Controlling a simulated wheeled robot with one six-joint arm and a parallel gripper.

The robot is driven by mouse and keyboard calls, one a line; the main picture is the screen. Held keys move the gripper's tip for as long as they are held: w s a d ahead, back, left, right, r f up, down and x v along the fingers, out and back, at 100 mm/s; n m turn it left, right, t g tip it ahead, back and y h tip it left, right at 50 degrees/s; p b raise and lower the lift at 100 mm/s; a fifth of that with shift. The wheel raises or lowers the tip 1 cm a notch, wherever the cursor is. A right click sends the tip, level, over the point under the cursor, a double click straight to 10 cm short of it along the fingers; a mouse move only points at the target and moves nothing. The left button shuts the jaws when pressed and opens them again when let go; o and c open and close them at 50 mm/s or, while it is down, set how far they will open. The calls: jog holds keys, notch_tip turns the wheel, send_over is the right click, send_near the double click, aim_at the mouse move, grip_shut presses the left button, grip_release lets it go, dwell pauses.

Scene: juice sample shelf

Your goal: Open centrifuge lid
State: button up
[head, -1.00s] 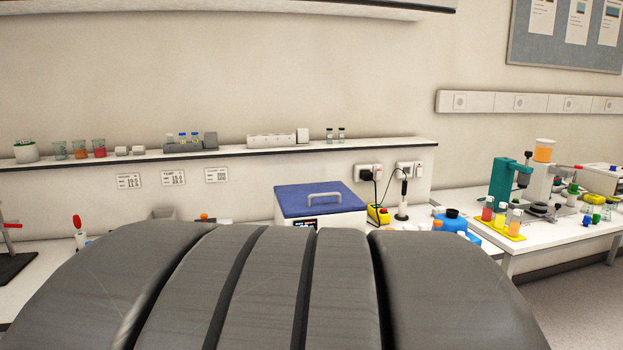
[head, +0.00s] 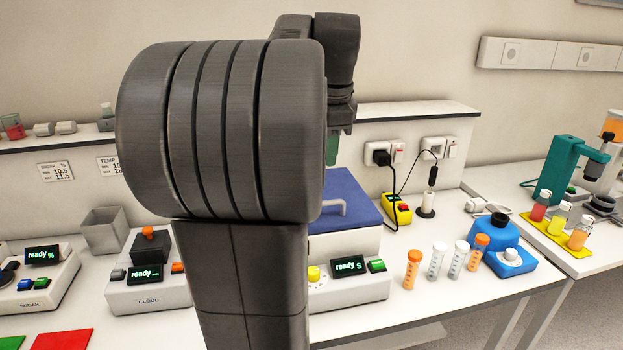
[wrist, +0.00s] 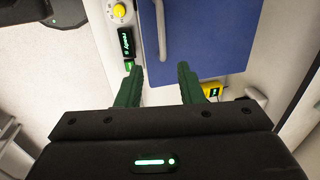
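The centrifuge (head: 350,290) is a white box with a blue lid (head: 348,190), a yellow knob and a lit "ready S" display. The lid lies shut, and my arm hides its left part. A pale bar handle (head: 335,210) is on the lid. In the wrist view the blue lid (wrist: 220,40) and the handle (wrist: 162,35) are ahead of my gripper (wrist: 158,72). Its two green fingers are apart with nothing between them. The handle lies beyond the fingertips, not touched. In the head view only a green finger piece shows behind my arm, above the lid.
A yellow box (head: 397,210) and wall plugs with cables are behind the centrifuge's right side. Several tubes and a blue device (head: 490,243) stand to its right. The cloud meter (head: 150,285) is to its left. A shelf (head: 420,112) runs along the wall behind.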

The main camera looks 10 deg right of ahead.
jog(key=w+f, duration=0.1)
jog(key=f, duration=0.3)
jog(key=w+f, duration=0.1)
jog(key=f, duration=0.8)
jog(key=shift+w+f, duration=0.1)
jog(key=shift+w, duration=0.3)
grip_shut()
